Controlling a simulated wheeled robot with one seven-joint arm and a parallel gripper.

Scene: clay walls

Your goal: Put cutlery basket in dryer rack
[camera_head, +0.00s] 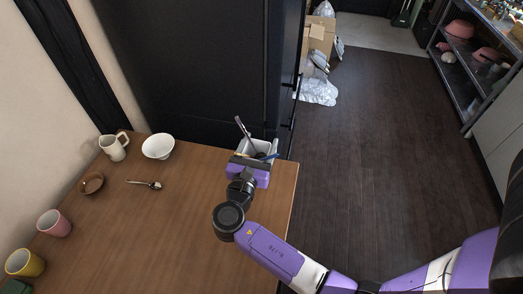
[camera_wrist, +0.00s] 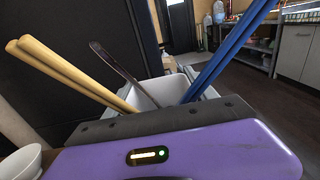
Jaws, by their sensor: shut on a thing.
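The cutlery basket (camera_head: 268,147) is a pale grey-white container at the far right end of the wooden table. In the wrist view the basket (camera_wrist: 168,84) holds tan chopsticks, blue chopsticks and a dark metal utensil, which lean out over its rim. My gripper (camera_head: 250,165) is at the near side of the basket and shut on it. Its fingertips are hidden behind the gripper body in the wrist view. I cannot tell whether the basket touches the table. No dryer rack is recognisable in either view.
The wooden table (camera_head: 150,230) carries a white mug (camera_head: 113,147), a white bowl (camera_head: 158,147), a small brown bowl (camera_head: 92,183), a spoon (camera_head: 146,184), a pink cup (camera_head: 54,223) and a yellow cup (camera_head: 25,263). A tall dark cabinet (camera_head: 190,65) stands behind. Dark floor (camera_head: 380,130) is open at right, beside shelves (camera_head: 470,60).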

